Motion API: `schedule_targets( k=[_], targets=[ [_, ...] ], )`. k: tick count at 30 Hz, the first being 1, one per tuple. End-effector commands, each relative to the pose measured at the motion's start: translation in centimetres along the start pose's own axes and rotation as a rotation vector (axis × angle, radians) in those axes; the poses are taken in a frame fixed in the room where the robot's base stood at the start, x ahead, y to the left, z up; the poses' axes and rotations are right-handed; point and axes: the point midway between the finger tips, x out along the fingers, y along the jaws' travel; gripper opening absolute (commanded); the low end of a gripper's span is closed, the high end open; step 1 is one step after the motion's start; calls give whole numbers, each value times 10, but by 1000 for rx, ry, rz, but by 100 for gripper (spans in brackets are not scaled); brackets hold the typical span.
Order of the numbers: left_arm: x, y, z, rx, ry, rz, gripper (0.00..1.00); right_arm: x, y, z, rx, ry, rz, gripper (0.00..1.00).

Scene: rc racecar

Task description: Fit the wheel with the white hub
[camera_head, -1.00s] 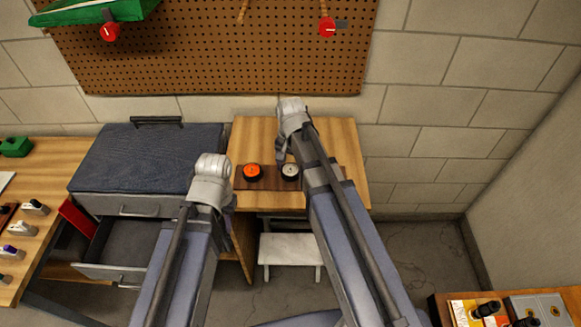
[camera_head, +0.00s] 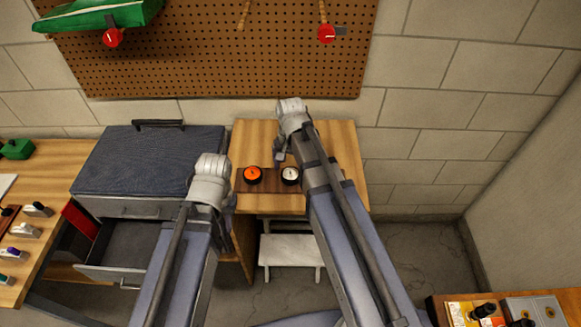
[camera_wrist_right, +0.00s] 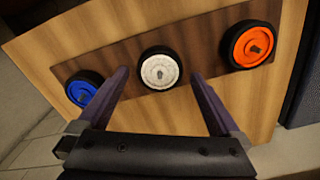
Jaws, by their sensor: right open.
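The wheel with the white hub (camera_head: 290,175) sits on a dark wooden strip on the small wooden table. It also shows in the right wrist view (camera_wrist_right: 160,71), with a black tyre around a speckled white hub. My right gripper (camera_wrist_right: 163,88) is open, its two fingers on either side of the white-hub wheel in that view; I cannot tell how far above it they are. My left gripper (camera_head: 228,203) is low at the left; its fingers are mostly hidden by the wrist. No car is clearly visible.
An orange-hub wheel (camera_head: 252,175) and a blue-hub wheel (camera_wrist_right: 83,90) lie on the same strip (camera_wrist_right: 205,54). A dark blue toolbox (camera_head: 150,160) with an open drawer (camera_head: 125,250) stands left. A pegboard (camera_head: 210,50) hangs behind.

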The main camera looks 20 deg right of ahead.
Motion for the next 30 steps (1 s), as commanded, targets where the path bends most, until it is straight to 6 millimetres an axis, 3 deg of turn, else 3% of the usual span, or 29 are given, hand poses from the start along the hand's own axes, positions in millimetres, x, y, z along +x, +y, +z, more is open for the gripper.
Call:
schedule_targets(
  k=[3, 12, 30],
  targets=[
    [-23, -2, 1, 0, 0, 0, 27, -23, 0, 0, 0, 0, 0, 100],
    [-57, -5, 3, 1, 0, 0, 27, -57, 0, 0, 0, 0, 0, 100],
    [-58, -6, 3, 1, 0, 0, 27, -59, 0, 0, 0, 0, 0, 100]
  ],
)
